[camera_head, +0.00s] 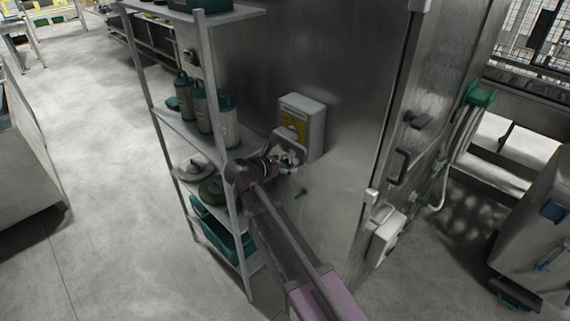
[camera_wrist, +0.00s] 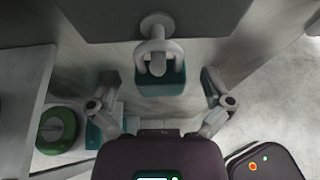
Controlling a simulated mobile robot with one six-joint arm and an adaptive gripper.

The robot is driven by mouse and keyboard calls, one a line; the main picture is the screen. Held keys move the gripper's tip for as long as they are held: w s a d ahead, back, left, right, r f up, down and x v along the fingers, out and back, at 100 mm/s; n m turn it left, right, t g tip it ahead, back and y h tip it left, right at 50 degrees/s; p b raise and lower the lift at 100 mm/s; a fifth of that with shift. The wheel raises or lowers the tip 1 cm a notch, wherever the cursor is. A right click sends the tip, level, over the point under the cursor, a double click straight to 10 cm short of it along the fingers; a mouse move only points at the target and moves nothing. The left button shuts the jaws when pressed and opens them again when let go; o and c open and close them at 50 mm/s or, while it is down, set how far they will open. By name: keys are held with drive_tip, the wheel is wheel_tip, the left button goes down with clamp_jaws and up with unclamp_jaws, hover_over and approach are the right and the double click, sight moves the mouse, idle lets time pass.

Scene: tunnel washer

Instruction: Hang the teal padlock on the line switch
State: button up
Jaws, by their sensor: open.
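In the wrist view the teal padlock (camera_wrist: 160,84) hangs body down, its light grey shackle looped up at a round grey knob (camera_wrist: 161,24). I cannot tell whether the shackle goes around the knob's stem. My gripper (camera_wrist: 159,78) is open, with one finger on each side of the padlock and a gap to both. In the head view the line switch (camera_head: 301,125) is a grey box with a yellow plate on the steel wall. My gripper (camera_head: 287,160) is just below it there, and the padlock is too small to make out clearly.
A metal shelf rack (camera_head: 161,124) stands close to the left of my arm, with teal-lidded canisters (camera_head: 203,108), a green round item (camera_head: 211,188) and teal bins (camera_head: 226,236). A small teal peg (camera_head: 301,192) sticks out below the switch. Open floor (camera_head: 95,120) lies left.

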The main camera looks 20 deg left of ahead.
drive_tip(key=shift+s+a+r+p, duration=0.1)
drive_tip(key=shift+s+r+p, duration=0.2)
drive_tip(key=shift+r+p, duration=0.2)
drive_tip(key=s+a, duration=0.3)
drive_tip(key=s, duration=0.5)
drive_tip(key=b, duration=2.3)
approach(304, 199)
drive_tip(key=x, duration=0.4)
drive_tip(key=r+x, duration=0.1)
drive_tip(key=x, duration=0.1)
drive_tip(key=shift+w+d, duration=0.1)
drive_tip(key=shift+w, duration=0.15)
drive_tip(key=shift+w+d+f+b, duration=0.15)
drive_tip(key=shift+f+b, duration=0.2)
drive_tip(key=shift+f, duration=0.4)
